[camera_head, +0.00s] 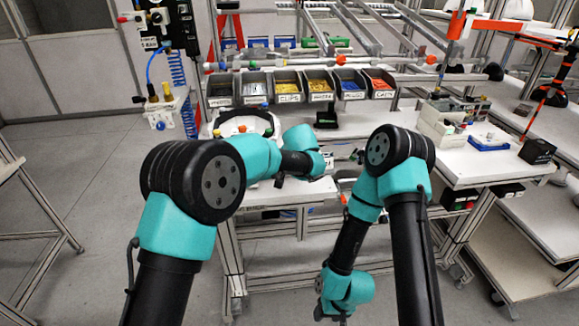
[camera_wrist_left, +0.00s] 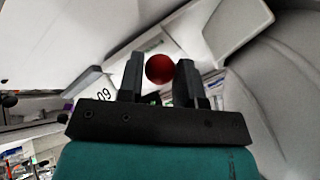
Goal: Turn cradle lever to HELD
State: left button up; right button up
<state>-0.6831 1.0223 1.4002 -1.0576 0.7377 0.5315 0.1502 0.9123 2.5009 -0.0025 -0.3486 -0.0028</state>
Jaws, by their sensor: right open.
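The white helmet shell (camera_head: 243,123) with black trim sits at the left of the workbench in the head view. In the left wrist view a red ball knob (camera_wrist_left: 160,68) shows between the two dark fingertips of my left gripper (camera_wrist_left: 161,75). The fingers stand about a knob's width apart; whether they touch it is unclear. The knob's stem and any HELD marking cannot be made out. In the head view my left wrist is over the bench beside the helmet, its fingers not clear. My right gripper (camera_head: 341,318) is open, low in front of the bench, partly cut off by the lower edge.
Several labelled bins (camera_head: 289,86) stand in a row behind the helmet. A side table at the right holds a blue tray (camera_head: 488,142) and a black box (camera_head: 537,151).

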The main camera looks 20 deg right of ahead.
pick_arm(q)
grip_shut()
jog(key=shift+w+d+n+y, duration=0.15)
jog(key=shift+d+n+y, duration=0.85)
jog(key=shift+n, duration=0.6)
jog(key=shift+o, duration=2.2)
grip_release()
jog(key=v, duration=1.2)
